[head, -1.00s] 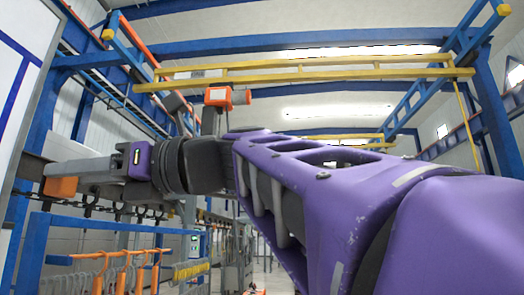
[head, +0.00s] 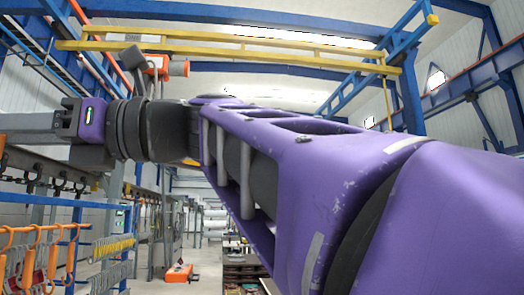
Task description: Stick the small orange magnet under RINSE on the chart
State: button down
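My purple arm (head: 330,170) crosses the head view from the lower right to the left. The grey front of my gripper (head: 30,128) runs out past the left edge, so its fingertips are cut off. I cannot tell whether it is open or shut, or whether it holds anything. I cannot make out the small orange magnet. The chart and its word RINSE are not in this view.
Orange hooks (head: 35,255) hang from a blue rail at the lower left, with yellow hooks (head: 112,246) beyond. An orange floor unit (head: 178,273) stands in the aisle, near a dark workbench (head: 243,272). Yellow beams (head: 230,48) cross overhead.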

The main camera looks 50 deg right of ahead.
jog(key=shift+s+r, duration=0.25)
jog(key=shift+s, duration=0.1)
dwell(0.4)
jog(key=f+p+v, duration=0.1)
jog(key=p+v, duration=0.6)
jog(key=v, duration=1.6)
jog(key=shift+s+d+f, duration=0.2)
jog(key=shift+s+d, duration=0.05)
jog(key=shift+d, duration=0.1)
jog(key=shift+a, duration=0.1)
